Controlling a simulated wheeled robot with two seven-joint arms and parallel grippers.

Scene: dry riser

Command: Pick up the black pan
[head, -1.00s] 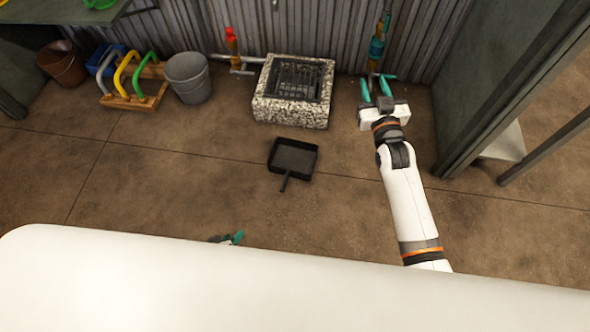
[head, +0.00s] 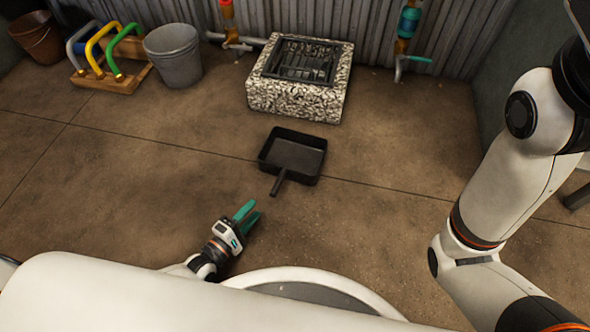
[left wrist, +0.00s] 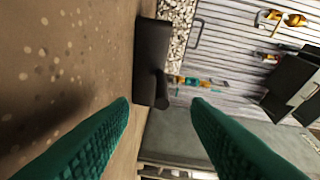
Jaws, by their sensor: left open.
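The black pan (head: 299,156) is square and shallow. It lies on the brown floor in the middle of the head view, its handle pointing down toward me. My left gripper (head: 252,210) is open and empty, with teal fingers. It is below and left of the pan's handle, apart from it. In the left wrist view the pan (left wrist: 152,50) shows dark and edge-on, ahead of the spread fingers (left wrist: 160,103), with its handle toward them. My right arm stands at the right of the head view; its gripper is out of the picture.
A speckled stone basin with a grate (head: 297,103) stands behind the pan by the corrugated wall. A grey bucket (head: 173,57), a wooden rack with coloured handles (head: 112,75) and a brown bucket (head: 37,38) are at the left. The floor around the pan is clear.

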